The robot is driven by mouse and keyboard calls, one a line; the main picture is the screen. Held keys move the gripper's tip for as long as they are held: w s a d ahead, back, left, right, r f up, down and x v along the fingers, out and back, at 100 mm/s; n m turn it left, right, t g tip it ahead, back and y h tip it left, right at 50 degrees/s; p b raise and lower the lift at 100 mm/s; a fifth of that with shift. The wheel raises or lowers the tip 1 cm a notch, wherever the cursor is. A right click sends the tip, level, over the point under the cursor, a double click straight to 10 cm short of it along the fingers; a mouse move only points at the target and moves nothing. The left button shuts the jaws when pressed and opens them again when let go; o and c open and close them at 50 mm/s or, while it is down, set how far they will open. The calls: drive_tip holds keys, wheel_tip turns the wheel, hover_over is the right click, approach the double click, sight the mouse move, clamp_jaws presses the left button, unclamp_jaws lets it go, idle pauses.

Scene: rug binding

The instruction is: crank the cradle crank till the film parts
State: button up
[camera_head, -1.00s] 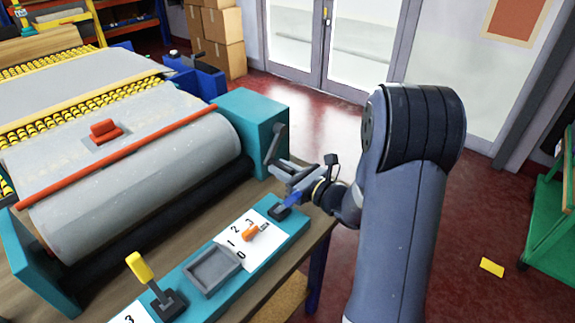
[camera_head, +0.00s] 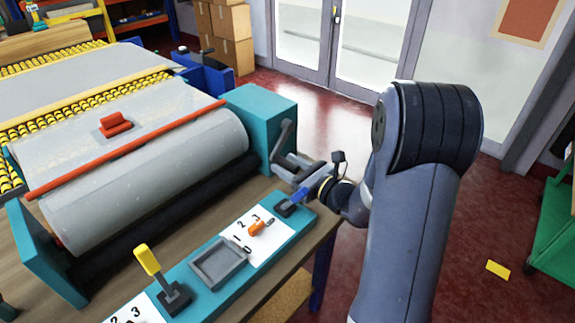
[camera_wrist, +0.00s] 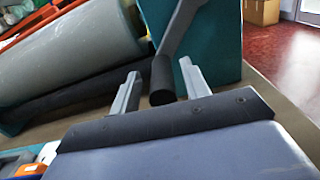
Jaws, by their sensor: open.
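The cradle crank (camera_head: 283,138) is a dark grey arm on the teal end housing (camera_head: 262,112) of the cradle. In the wrist view the crank arm (camera_wrist: 180,28) comes down to a dark round handle (camera_wrist: 162,82). My gripper (camera_head: 287,166) is at the crank. Its fingers are open, one on each side of the handle, with visible gaps in the wrist view (camera_wrist: 159,70). A large grey roll (camera_head: 140,165) lies in the cradle, with a glossy pale surface. I cannot make out the film's edge or any parting in it.
A red bar (camera_head: 75,178) crosses the roll, near a red block (camera_head: 115,122). In front is a teal panel (camera_head: 195,285) with a yellow lever (camera_head: 147,259), an orange knob (camera_head: 257,228), a blue-tipped switch (camera_head: 298,195) and a grey tray (camera_head: 218,262).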

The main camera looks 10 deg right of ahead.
drive_tip(key=v, duration=1)
drive_tip(key=shift+s+d, duration=0.1)
drive_tip(key=shift+s, duration=0.1)
drive_tip(key=shift+c, duration=0.2)
